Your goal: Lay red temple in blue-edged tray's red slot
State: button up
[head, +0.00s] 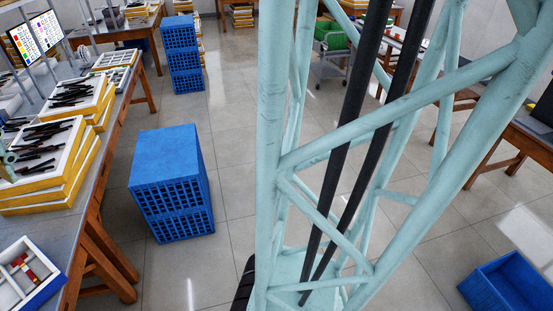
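The blue-edged tray (54,291) is at the bottom left corner on the grey table, partly cut off by the picture edge. Its inside is white and divided into compartments. Small red pieces (30,272) with some yellow and dark parts show in it. They are too small to tell whether one is the red temple or the red slot. My gripper is not in view.
Stacked yellow-edged trays (60,185) of dark temples stand on the left table (95,165). Blue crates (165,160) stand on the floor beside it. A blue bin (510,285) is at the bottom right.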

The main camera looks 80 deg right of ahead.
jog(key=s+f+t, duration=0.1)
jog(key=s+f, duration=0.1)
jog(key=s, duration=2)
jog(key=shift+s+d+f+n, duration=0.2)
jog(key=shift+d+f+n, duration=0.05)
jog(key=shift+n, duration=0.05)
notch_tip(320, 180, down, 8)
jog(key=b, duration=0.8)
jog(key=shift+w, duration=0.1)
